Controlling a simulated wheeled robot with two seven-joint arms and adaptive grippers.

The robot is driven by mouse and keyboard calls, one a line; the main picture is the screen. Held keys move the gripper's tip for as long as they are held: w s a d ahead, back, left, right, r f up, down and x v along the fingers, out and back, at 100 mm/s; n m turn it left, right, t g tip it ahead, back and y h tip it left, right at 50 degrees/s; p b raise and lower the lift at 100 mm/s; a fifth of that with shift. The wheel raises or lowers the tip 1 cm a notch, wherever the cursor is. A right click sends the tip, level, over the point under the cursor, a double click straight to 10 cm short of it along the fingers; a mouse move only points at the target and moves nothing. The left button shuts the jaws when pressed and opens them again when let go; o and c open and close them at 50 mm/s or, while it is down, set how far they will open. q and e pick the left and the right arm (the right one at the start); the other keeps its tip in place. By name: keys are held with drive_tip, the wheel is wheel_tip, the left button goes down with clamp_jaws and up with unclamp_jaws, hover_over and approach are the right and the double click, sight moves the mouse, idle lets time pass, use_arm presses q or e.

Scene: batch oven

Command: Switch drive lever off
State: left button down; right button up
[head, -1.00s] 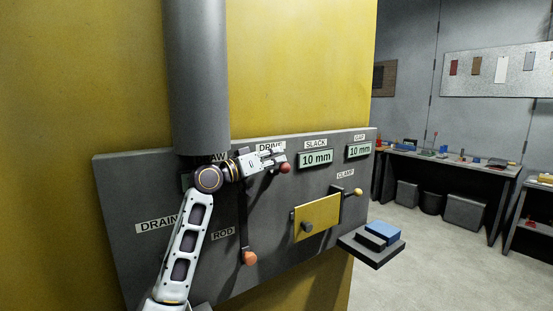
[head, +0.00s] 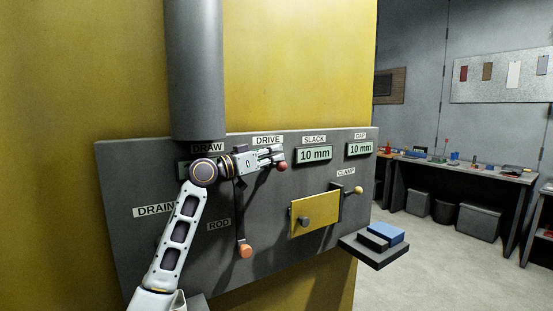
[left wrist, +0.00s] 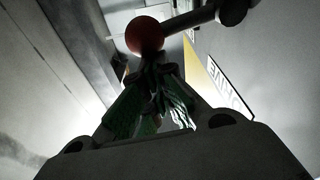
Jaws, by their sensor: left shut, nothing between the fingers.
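The drive lever is the one below the DRIVE label (head: 267,140) on the dark panel. Its red knob (head: 283,167) shows just past the fingers in the head view, and its arm is mostly hidden behind my gripper. My left gripper (head: 279,155) is shut and empty, lying in front of the panel with its fingertips close to the knob. In the left wrist view the red knob (left wrist: 145,35) and its grey arm (left wrist: 190,20) are just beyond the fingertips (left wrist: 157,75). I cannot tell whether they touch. My right gripper is not in view.
A yellow plate (head: 315,215) and the clamp knob (head: 358,190) are to the right, above a shelf with a blue block (head: 384,233). A grey column (head: 195,70) stands above my arm.

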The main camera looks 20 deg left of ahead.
sight(279, 165)
use_arm(q)
drive_tip(key=f+b, duration=0.1)
drive_tip(key=d+f+m+b, duration=0.1)
drive_tip(key=s+f+m+b, duration=0.1)
drive_tip(key=b, duration=0.1)
drive_tip(key=shift+d+f, duration=0.15)
drive_tip(key=shift+f, duration=0.1)
drive_tip(key=shift+d+f+b, duration=0.25)
drive_tip(key=shift+f+b, duration=0.1)
drive_tip(key=shift+f, duration=0.15)
drive_tip(key=shift+s+f+b, duration=0.1)
drive_tip(key=shift+f+b, duration=0.25)
drive_tip(key=shift+f, duration=0.15)
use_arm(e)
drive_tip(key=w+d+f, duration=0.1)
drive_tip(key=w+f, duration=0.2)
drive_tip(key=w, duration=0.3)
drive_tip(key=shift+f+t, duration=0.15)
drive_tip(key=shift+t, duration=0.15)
use_arm(q)
drive_tip(key=shift+f, duration=0.1)
